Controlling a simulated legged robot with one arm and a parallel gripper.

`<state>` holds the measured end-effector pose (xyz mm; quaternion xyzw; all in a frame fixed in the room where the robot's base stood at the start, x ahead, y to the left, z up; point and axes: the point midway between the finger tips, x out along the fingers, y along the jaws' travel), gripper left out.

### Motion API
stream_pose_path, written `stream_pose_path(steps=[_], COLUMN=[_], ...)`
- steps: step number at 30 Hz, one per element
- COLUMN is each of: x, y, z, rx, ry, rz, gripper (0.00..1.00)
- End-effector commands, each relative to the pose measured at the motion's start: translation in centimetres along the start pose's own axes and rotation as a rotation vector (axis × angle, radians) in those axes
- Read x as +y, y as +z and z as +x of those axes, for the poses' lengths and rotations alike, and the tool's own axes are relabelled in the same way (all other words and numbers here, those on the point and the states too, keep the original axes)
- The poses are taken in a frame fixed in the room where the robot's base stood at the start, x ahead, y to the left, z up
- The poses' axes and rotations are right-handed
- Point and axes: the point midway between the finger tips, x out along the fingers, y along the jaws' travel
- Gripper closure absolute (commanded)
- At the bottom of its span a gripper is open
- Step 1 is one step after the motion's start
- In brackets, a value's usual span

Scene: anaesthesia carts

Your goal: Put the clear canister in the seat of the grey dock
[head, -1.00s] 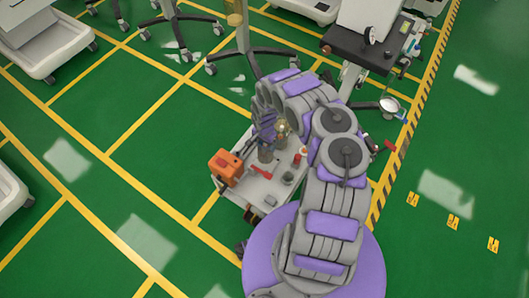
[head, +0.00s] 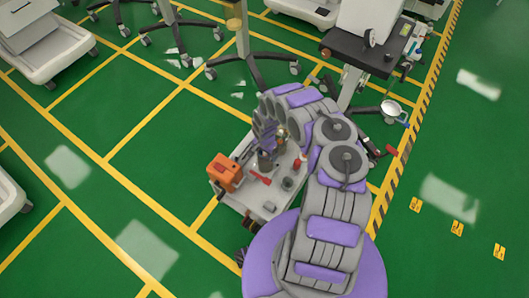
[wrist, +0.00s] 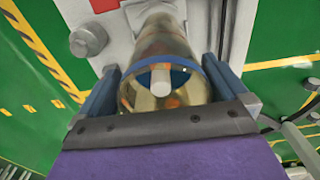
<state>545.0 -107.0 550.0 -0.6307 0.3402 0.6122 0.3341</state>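The clear canister (wrist: 165,75), amber-tinted with a blue ring and a pale core, lies between the two fingers of my gripper (wrist: 162,92) in the wrist view. The fingers sit against both its sides, and its far end reaches toward the pale cart top. In the head view my gripper (head: 266,140) is low over the small cart, and my arm hides part of the area. A dark grey cylindrical part (head: 265,160) stands on the cart just below my gripper. I cannot tell whether it is the grey dock, or whether the canister touches it.
The small pale cart (head: 268,208) carries an orange box (head: 225,172), a red bar (head: 259,177) and a grey knob (head: 288,183). Wheeled stands and a larger cart (head: 365,47) stand behind.

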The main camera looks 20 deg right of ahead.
Motion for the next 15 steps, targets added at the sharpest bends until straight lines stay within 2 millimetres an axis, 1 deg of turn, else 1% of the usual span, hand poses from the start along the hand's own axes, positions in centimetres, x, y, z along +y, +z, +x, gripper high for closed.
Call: stream_pose_path(steps=[5,8,11,15], x=[-0.1,-0.1,-0.1,-0.1], y=[0.1,0.1,0.0,-0.2], z=[0.0,-0.4,-1.7,-4.6], rx=[0.0,0.001,0.002,0.005], ry=[0.001,0.001,0.001,-0.001], rz=[-0.001,-0.001,-0.002,-0.001], gripper=[0.0,0.0,0.0,0.0])
